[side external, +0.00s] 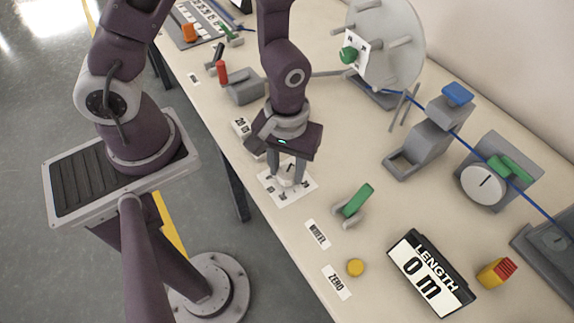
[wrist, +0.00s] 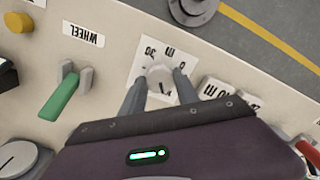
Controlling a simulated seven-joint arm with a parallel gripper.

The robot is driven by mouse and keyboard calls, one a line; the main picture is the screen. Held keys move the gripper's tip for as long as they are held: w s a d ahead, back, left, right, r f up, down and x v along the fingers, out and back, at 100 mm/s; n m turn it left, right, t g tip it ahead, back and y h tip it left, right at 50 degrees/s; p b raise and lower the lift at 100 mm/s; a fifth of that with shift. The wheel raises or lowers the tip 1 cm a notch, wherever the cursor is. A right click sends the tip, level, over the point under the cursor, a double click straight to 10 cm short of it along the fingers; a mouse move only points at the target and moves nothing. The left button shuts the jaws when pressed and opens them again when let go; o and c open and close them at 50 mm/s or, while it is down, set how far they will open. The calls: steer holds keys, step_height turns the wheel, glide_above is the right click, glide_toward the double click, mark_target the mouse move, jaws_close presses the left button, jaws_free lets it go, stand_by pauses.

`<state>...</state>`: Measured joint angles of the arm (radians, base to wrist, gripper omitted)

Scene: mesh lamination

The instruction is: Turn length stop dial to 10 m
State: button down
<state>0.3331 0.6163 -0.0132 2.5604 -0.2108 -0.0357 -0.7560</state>
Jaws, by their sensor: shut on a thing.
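The length stop dial (wrist: 160,74) is a small pale round knob on a white marked plate (wrist: 140,66); the plate also shows in the side view (side external: 301,194). A "30" and an "m" show on the plate; other marks are partly covered or too small to read surely. A dark pointer line shows on the knob, but I cannot tell which mark it points to. My gripper (wrist: 160,82) is above the plate with its fingers shut on the dial, one on each side. In the side view my gripper (side external: 290,174) mostly hides the knob.
A green wheel lever (side external: 356,200), yellow zero button (side external: 355,267) and length display (side external: 431,274) reading 0 m stand nearby. Behind are a grey guide block (side external: 418,145) and a large reel (side external: 400,50). A red-handled grey block (side external: 243,88) stands beyond my gripper.

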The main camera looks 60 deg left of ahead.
steer(key=shift+w+n, duration=0.1)
steer(key=shift+n, duration=0.8)
steer(key=c, duration=0.9)
jaws_free()
